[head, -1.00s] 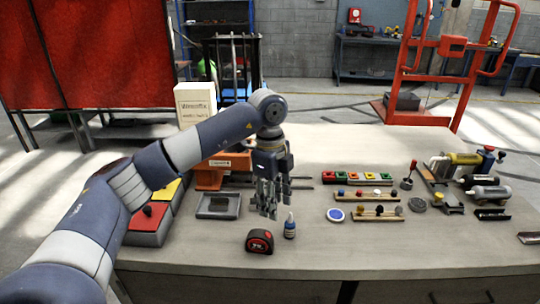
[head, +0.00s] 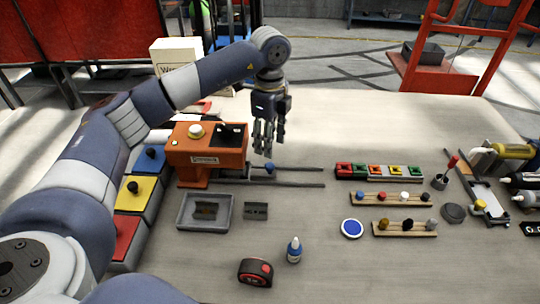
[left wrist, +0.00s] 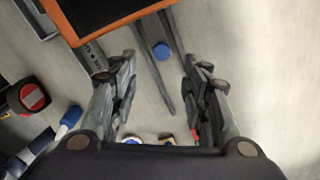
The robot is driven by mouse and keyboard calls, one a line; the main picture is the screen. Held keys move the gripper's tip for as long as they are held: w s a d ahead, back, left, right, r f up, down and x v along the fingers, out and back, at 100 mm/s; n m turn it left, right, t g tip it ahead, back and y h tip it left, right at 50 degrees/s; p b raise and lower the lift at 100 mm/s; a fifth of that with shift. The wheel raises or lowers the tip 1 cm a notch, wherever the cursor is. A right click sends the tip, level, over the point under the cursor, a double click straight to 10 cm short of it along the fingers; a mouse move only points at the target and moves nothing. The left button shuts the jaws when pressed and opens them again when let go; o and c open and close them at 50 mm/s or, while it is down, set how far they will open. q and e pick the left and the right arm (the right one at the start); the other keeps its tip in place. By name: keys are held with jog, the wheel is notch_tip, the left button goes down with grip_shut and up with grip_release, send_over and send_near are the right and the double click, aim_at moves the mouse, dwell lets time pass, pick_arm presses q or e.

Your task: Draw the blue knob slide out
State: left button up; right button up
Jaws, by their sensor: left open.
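The blue knob (head: 269,168) sits on the slide at two dark rails (head: 305,184) that stick out to the right of the orange box (head: 207,158). In the left wrist view the knob (left wrist: 162,51) shows as a blue disc by the rails, below the edge of the box. My left gripper (head: 267,150) points down just above the knob in the head view. Its fingers (left wrist: 157,90) are spread apart and empty, with the knob ahead between their lines. I cannot tell its exact height above the knob. My right gripper is not in view.
A grey tray (head: 182,222), a small dark plate (head: 256,211), a blue-white bottle (head: 294,252) and a tape measure (head: 256,272) lie nearer me. Coloured blocks (head: 378,171) and peg strips stand to the right. Lidded bins (head: 132,194) stand left. The table behind the rails is clear.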

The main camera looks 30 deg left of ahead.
aim_at(270, 165)
pick_arm(q)
notch_tip(270, 165, down, 4)
jog(key=shift+s+r+p, duration=0.1)
jog(key=shift+r+p, duration=0.15)
jog(key=shift+p, duration=0.15)
jog(key=f, duration=0.3)
jog(key=shift+w+a+f+p, duration=0.1)
jog(key=shift+w+f+p, duration=0.15)
jog(key=shift+f+p, duration=0.15)
jog(key=shift+f, duration=0.35)
jog(key=shift+c, duration=0.4)
grip_shut()
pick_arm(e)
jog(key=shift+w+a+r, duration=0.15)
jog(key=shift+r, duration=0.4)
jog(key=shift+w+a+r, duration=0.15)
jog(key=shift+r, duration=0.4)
